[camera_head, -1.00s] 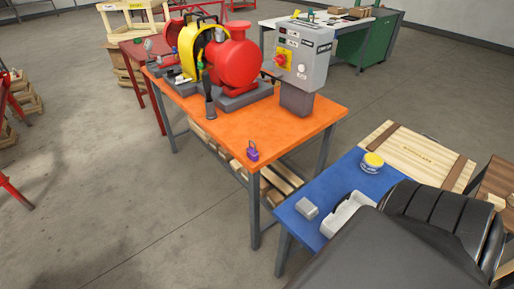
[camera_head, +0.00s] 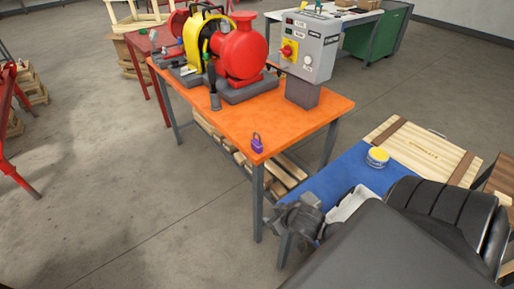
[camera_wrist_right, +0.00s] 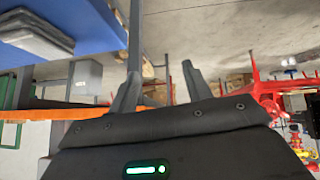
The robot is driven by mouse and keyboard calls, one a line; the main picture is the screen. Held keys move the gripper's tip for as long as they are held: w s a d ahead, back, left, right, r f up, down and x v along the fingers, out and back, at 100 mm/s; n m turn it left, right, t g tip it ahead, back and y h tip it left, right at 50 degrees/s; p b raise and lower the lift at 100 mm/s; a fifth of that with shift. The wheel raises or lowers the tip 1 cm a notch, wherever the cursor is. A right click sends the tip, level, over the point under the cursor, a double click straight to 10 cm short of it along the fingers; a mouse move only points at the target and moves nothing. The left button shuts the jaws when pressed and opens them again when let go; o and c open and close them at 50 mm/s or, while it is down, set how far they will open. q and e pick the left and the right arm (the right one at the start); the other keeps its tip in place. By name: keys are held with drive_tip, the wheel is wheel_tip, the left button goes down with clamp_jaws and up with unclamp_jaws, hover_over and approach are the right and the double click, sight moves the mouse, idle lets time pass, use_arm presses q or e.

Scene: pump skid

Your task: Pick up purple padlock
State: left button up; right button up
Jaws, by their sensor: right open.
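The purple padlock (camera_head: 257,144) stands near the front corner of the orange tabletop (camera_head: 235,122), its shackle upward. My right gripper (camera_head: 292,222) is at the left edge of the blue table, in front of and below the padlock in the head view, clearly apart from it. In the right wrist view its two fingers (camera_wrist_right: 160,84) are spread with nothing between them. I cannot make out the padlock in that view. My left gripper is not in view.
A red pump (camera_head: 241,52) and a grey control box (camera_head: 308,48) stand behind the padlock on the orange table. The blue table (camera_head: 350,175) holds a yellow-topped tin (camera_head: 377,157) and a white tray (camera_head: 352,202). The orange surface around the padlock is clear.

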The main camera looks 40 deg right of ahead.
sight(261, 146)
drive_tip(key=w+d+r+t+y, duration=0.1)
drive_tip(key=w+d+r+t, duration=0.5)
drive_tip(key=w+d+r, duration=0.7)
drive_tip(key=shift+w+a+f, duration=0.25)
drive_tip(key=shift+w+f, duration=0.45)
drive_tip(key=shift+w, duration=0.25)
drive_tip(key=shift+w+a+f, duration=0.2)
drive_tip(key=shift+w+f, duration=0.55)
drive_tip(key=shift+w, duration=0.2)
drive_tip(key=shift+w+a+f, duration=0.25)
drive_tip(key=shift+w+f, duration=0.45)
drive_tip(key=shift+w, duration=0.25)
drive_tip(key=shift+g, duration=0.3)
drive_tip(key=shift+p+x, duration=0.75)
drive_tip(key=shift+x, duration=1.9)
drive_tip(key=shift+r, duration=0.2)
drive_tip(key=shift+c, duration=0.3)
drive_tip(key=c, duration=1)
clamp_jaws()
drive_tip(key=shift+r, duration=0.15)
